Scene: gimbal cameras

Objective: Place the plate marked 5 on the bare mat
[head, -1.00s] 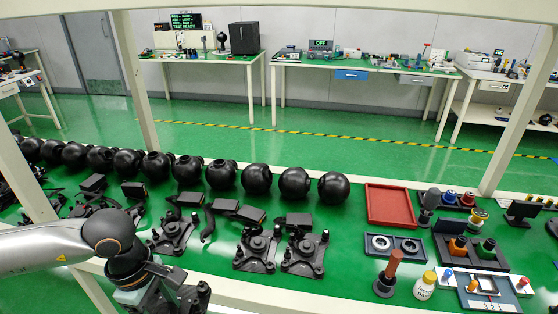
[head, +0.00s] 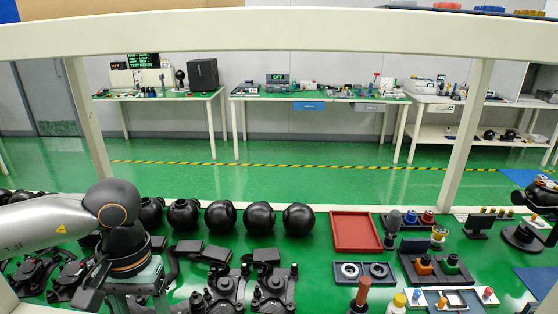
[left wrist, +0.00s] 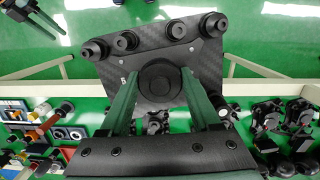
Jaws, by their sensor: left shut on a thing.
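My left gripper (left wrist: 160,92) is shut on a dark carbon-fibre plate (left wrist: 222,70) in the left wrist view. The plate has several black round posts along its far edge and a small white mark too small to read. In the head view the left gripper (head: 130,288) hangs at the lower left, and its fingertips are not clear. A blue mat-like patch (head: 541,282) shows at the right edge; I cannot tell if it is the bare mat. In the left wrist view my right gripper (left wrist: 58,20) appears at the upper left, its two fingers apart and empty.
Black balls (head: 260,217) line the back of the green bench, with black gimbal frames (head: 273,287) in front. A red tray (head: 356,232), a dark two-ring tray (head: 364,273) and small tools stand to the right. A white beam (head: 280,32) crosses overhead.

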